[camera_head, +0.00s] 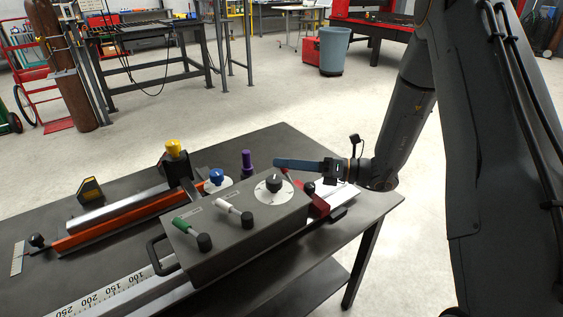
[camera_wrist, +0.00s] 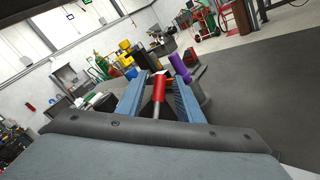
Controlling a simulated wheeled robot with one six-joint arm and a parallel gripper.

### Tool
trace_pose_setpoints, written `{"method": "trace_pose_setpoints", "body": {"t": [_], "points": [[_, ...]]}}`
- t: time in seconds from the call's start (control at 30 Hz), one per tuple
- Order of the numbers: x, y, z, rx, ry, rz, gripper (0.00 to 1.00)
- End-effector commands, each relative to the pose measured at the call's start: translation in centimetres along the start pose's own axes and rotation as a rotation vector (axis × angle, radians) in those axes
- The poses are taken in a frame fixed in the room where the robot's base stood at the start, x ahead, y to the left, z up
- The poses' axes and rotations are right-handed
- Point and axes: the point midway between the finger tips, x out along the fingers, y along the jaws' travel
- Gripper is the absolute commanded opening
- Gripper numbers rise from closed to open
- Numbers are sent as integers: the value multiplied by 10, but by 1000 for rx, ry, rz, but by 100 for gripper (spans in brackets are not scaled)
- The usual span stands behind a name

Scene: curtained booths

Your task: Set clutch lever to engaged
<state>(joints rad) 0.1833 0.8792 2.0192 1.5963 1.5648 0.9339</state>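A dark grey control box (camera_head: 235,228) on the bench carries a green-handled lever (camera_head: 185,224), a white-handled lever (camera_head: 231,208) and a round black knob on a white dial (camera_head: 273,184). I cannot read its labels, so I cannot tell which control is the clutch lever. My gripper (camera_head: 279,163) is above the box's far right corner. In the wrist view, its two blue-grey fingers (camera_wrist: 159,79) stand apart on either side of a red handle (camera_wrist: 159,87) on a metal rod. Narrow gaps show beside the handle. In the head view the fingers mostly hide this handle.
A blue knob (camera_head: 217,176), a purple knob (camera_head: 247,161) and a yellow knob (camera_head: 175,147) stand behind the box. An orange bar (camera_head: 120,222) lies to the left. A red item (camera_head: 318,207) is by the box's right end.

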Motion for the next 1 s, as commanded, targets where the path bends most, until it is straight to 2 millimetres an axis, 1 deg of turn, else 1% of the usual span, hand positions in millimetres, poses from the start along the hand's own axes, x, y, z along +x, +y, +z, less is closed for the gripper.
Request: {"method": "trace_pose_setpoints", "body": {"t": [0.03,0.13,0.47,0.6,0.67,0.87,1.0], "points": [[6,1,0,0,2,2,33],[12,0,0,0,0,0,33],[15,0,0,0,-1,-1,33],[15,0,0,0,-1,-1,10],[15,0,0,0,-1,-1,0],[15,0,0,0,-1,-1,0],[10,-6,4,-8,-12,-4,0]]}}
